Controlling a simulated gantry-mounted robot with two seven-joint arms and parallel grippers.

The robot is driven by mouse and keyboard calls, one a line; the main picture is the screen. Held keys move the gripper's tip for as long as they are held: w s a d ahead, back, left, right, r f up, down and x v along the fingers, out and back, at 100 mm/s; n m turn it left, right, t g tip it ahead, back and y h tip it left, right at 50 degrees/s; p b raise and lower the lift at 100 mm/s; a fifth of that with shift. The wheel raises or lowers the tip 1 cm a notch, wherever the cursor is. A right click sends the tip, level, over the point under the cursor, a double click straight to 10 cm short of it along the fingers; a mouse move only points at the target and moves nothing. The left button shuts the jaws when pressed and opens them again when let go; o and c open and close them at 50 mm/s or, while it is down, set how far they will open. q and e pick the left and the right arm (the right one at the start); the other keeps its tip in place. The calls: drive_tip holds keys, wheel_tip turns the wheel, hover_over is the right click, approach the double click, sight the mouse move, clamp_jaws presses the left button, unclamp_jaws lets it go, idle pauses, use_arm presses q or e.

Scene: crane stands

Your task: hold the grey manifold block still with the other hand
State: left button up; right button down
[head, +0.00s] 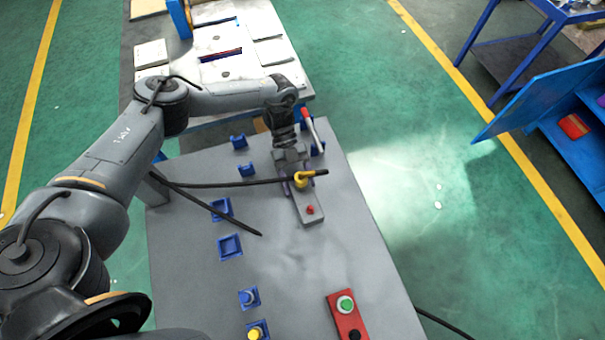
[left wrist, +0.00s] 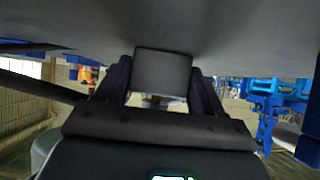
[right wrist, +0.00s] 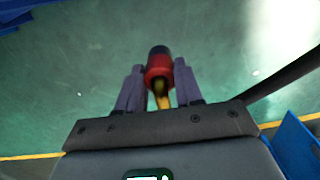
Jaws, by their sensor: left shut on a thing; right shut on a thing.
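The grey manifold block (head: 309,206) lies on the grey table, with a red round part on its near end. My left gripper (head: 291,172) comes down onto its far end. In the left wrist view a dark grey block (left wrist: 162,72), apparently the manifold, is between the fingers of my left gripper (left wrist: 161,85). A yellow fitting (head: 301,181) is at the block beside the fingers. My right gripper (right wrist: 159,90) shows only in the right wrist view, shut on a red and black cylindrical piece (right wrist: 158,62) with a yellow part, above green floor.
Blue sockets (head: 229,246) line the table's left side. A red box with a green button (head: 346,305) stands near the front. A red-handled tool (head: 307,117) stands at the far edge. Black hoses cross beside the block.

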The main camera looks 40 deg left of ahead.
drive_tip(key=w+a+r+n, duration=0.3)
drive_tip(key=w+a+r, duration=0.15)
drive_tip(key=a, duration=0.55)
drive_tip(key=w+a+r+n, duration=0.25)
drive_tip(key=w+a, duration=0.25)
drive_tip(key=a, duration=0.5)
drive_tip(key=w+a+r+n, duration=0.2)
drive_tip(key=w+a+r, duration=0.25)
drive_tip(key=a, duration=0.55)
drive_tip(key=a+r+n, duration=0.4)
drive_tip(key=a+r, duration=0.2)
drive_tip(key=a, duration=0.4)
drive_tip(key=a+r+n, duration=0.4)
drive_tip(key=a+r, duration=0.3)
drive_tip(key=a, duration=0.3)
drive_tip(key=s+a+r+n, duration=0.7)
drive_tip(key=a+r+n, duration=0.2)
drive_tip(key=a+r, duration=0.15)
drive_tip(key=s+n, duration=0.5)
drive_tip(key=s, duration=0.1)
drive_tip(key=shift+s+d, duration=0.25)
drive_tip(key=shift+d, duration=0.05)
drive_tip(key=shift+f, duration=0.2)
drive_tip(key=shift+f, duration=2.8)
